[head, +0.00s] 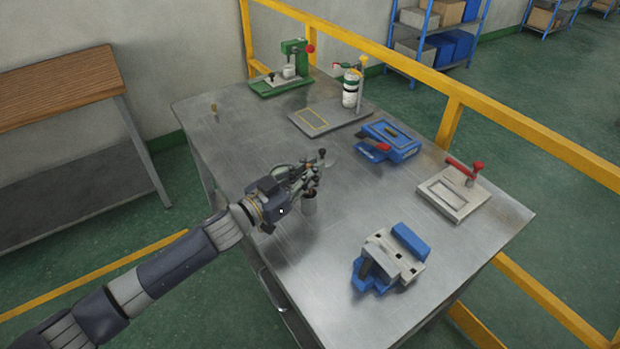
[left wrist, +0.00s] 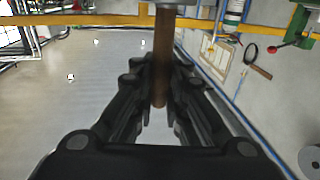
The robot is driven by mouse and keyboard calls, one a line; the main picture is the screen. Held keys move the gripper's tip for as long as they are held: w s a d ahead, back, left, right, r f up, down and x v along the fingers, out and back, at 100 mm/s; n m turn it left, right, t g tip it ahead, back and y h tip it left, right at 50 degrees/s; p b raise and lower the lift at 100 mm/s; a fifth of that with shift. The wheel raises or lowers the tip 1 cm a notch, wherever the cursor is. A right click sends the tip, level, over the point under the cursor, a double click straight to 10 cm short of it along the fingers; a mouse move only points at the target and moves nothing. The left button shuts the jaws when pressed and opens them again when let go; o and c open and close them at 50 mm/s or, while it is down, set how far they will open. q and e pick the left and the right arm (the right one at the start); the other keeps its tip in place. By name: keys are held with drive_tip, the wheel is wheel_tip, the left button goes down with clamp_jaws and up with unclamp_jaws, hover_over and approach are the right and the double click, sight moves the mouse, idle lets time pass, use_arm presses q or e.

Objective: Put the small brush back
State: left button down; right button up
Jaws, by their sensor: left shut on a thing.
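My left gripper (head: 312,177) is over the middle of the metal table and is shut on the small brush. In the left wrist view, the brush's brown wooden handle (left wrist: 161,60) stands between the two dark fingers (left wrist: 160,95). A grey part shows at the handle's upper end, cut by the picture's edge; the bristles are not visible. In the head view, the fingers hide most of the brush. My right gripper is not in view.
On the table (head: 340,275) are a green press (head: 283,72), a grey plate with a canister (head: 350,88), a blue tool (head: 390,141), a white frame with a red handle (head: 454,195) and a blue-white clamp block (head: 390,258).

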use_arm(q)
wheel_tip(320, 180, down, 2)
drive_tip(key=shift+f, duration=0.1)
drive_tip(key=shift+f, duration=0.2)
drive_tip(key=c, duration=1.6)
unclamp_jaws()
drive_tip(key=shift+r, duration=0.1)
